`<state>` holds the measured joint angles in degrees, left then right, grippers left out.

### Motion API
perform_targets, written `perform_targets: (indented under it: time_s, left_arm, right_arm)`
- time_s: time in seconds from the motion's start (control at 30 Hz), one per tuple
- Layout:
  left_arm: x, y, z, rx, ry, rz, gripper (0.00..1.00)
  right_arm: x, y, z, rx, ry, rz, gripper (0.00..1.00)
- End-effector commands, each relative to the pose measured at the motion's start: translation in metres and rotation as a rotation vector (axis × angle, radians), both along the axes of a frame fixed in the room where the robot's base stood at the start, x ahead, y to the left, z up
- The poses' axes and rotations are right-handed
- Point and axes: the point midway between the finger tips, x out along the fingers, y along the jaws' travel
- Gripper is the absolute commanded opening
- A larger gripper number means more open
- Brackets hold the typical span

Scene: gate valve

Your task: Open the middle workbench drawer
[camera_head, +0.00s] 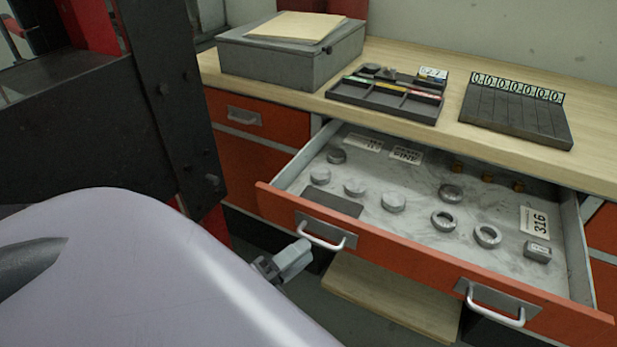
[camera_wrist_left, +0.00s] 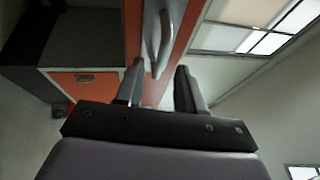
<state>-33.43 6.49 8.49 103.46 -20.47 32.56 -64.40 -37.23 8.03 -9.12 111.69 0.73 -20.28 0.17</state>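The middle workbench drawer (camera_head: 420,270) is pulled out, with an orange front and grey interior. It has two silver handles, a left one (camera_head: 325,240) and a right one (camera_head: 495,308). My left gripper (camera_head: 290,260) is just left of the left handle in the head view. In the left wrist view its two fingers (camera_wrist_left: 160,82) are spread apart. A silver handle (camera_wrist_left: 158,40) lies ahead, its near end between the fingertips, with gaps seen beside it. I cannot tell whether it touches a finger. My right gripper is not in view.
The drawer holds several metal rings, caps and number plates. On the wooden benchtop (camera_head: 400,60) stand a grey box (camera_head: 290,62), a dark parts tray (camera_head: 385,98) and a number rack (camera_head: 515,112). A wooden board (camera_head: 390,297) is below the drawer.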

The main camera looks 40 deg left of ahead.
Motion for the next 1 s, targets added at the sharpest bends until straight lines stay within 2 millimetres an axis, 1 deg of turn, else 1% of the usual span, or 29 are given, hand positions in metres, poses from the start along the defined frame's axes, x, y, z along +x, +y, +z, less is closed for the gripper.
perform_targets:
  time_s: [0.03,0.13,0.3,0.47,1.0]
  left_arm:
    - [-0.008,0.002,-0.003,0.000,0.002,0.001,0.38]
    - [-0.022,0.004,-0.005,0.000,0.002,0.001,0.38]
    - [-0.035,0.006,-0.006,0.001,-0.001,0.000,0.38]
    - [-0.039,0.007,-0.006,0.001,-0.001,0.000,0.38]
    - [-0.038,0.006,-0.007,-0.011,0.005,0.000,0.38]
  right_arm:
    - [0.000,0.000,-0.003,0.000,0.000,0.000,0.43]
    - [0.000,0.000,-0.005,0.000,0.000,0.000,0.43]
    - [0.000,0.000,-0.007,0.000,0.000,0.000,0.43]
    - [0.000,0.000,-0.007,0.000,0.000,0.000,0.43]
    - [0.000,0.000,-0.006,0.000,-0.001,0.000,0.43]
